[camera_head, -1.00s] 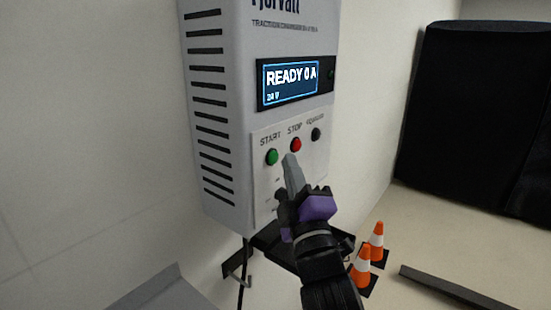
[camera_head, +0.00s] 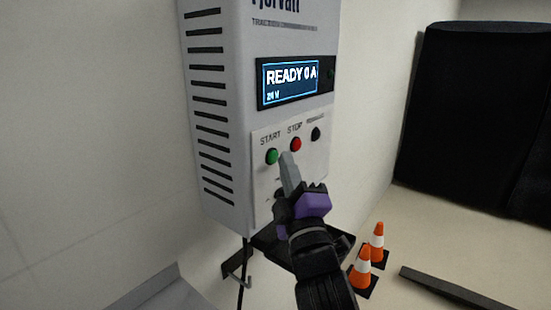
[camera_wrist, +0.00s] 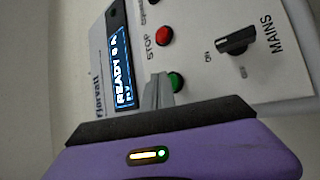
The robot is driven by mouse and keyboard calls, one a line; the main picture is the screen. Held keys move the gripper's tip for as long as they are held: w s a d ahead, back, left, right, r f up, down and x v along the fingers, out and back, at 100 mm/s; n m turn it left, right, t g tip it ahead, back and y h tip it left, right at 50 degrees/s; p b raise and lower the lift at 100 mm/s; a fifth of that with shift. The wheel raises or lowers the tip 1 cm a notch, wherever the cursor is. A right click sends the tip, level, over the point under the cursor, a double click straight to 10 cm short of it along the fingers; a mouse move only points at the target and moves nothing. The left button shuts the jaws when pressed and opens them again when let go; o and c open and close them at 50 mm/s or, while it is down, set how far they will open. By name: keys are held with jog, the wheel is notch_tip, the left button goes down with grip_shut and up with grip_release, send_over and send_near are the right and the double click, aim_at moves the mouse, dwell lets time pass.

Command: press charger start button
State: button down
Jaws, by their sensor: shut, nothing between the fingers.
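The charger (camera_head: 220,110) is a light grey box on the wall with a lit display (camera_head: 290,82) reading "READY 0 A". Its green start button (camera_head: 272,157) sits at the left of a row, with the red stop button (camera_head: 296,144) and a black button (camera_head: 316,134) to its right. My gripper (camera_head: 285,157) is shut and empty, its fingertips just right of the green button in the head view. In the wrist view the fingertips (camera_wrist: 158,84) overlap the edge of the green button (camera_wrist: 176,81); I cannot tell whether they touch it. The red button (camera_wrist: 164,36) is clear of them.
A black mains knob (camera_wrist: 238,40) is on the panel in the wrist view. Under the charger are a dark bracket and hook (camera_head: 240,268). Two orange cones (camera_head: 364,262) stand on the floor at right, near a dark covered cart (camera_head: 475,115).

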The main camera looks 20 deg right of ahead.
jog(key=shift+w+a+b, duration=0.3)
jog(key=shift+w, duration=0.05)
dwell(0.7)
dwell(0.4)
jog(key=shift+s+d+p, duration=0.55)
jog(key=shift+s+p, duration=0.1)
jog(key=shift+s, duration=0.05)
jog(key=s+d+p, duration=0.1)
jog(key=s+p, duration=0.1)
jog(key=s+d+p, duration=0.2)
dwell(0.4)
dwell(0.5)
